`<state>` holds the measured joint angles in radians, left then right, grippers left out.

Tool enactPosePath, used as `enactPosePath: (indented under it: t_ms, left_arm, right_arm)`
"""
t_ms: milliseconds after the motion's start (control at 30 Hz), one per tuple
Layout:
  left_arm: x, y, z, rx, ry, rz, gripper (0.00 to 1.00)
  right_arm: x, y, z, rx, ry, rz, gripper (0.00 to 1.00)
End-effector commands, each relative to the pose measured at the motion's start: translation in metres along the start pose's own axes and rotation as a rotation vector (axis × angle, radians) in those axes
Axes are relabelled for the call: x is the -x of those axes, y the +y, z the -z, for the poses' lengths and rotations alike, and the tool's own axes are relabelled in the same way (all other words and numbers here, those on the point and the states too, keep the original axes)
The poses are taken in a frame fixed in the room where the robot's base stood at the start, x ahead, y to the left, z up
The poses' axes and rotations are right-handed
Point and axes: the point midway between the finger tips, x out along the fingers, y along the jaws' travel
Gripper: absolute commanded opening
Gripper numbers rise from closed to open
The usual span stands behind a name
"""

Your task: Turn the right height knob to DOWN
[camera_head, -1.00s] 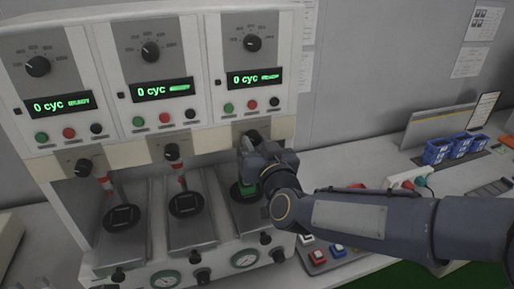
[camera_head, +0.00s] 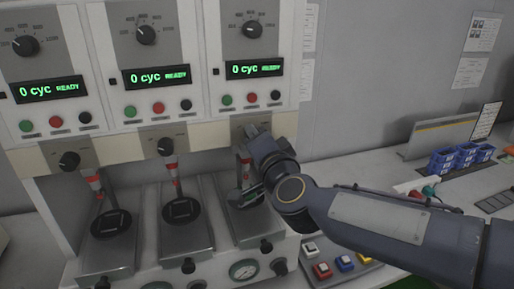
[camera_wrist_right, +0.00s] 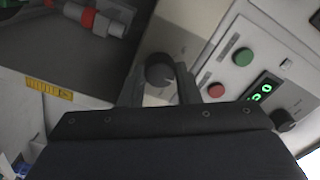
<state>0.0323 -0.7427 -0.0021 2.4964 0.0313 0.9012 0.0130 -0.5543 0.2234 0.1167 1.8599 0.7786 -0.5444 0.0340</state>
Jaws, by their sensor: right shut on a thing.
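The right height knob (camera_wrist_right: 158,70) is a dark round knob on the grey plate below the right station's panel. In the right wrist view it sits between the two fingers of my right gripper (camera_wrist_right: 160,82), which is shut on it. In the head view my right gripper (camera_head: 252,132) is at the right station's lower plate, and it hides the knob there. The knob's marks cannot be read. My left gripper is not in view.
The left height knob (camera_head: 69,160) and middle height knob (camera_head: 165,146) sit on the neighbouring stations. The right display (camera_head: 255,69) reads 0 cyc. A button box (camera_head: 335,263) stands below my right arm. Blue bins (camera_head: 460,157) stand at the right.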

Motion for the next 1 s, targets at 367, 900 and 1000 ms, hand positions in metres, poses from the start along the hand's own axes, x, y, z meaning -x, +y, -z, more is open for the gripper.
enactPosePath:
  t_ms: [367, 900, 1000]
  left_arm:
    - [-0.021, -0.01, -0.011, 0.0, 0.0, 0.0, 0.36]
    - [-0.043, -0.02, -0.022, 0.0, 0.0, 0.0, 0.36]
    - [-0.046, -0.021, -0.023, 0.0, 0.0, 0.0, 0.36]
  right_arm:
    - [0.0, 0.003, -0.001, -0.358, 0.001, 0.0, 0.07]
    - [0.0, 0.002, -0.001, -0.837, 0.001, 0.0, 0.07]
    - [0.0, 0.002, -0.001, -0.902, 0.0, 0.0, 0.07]
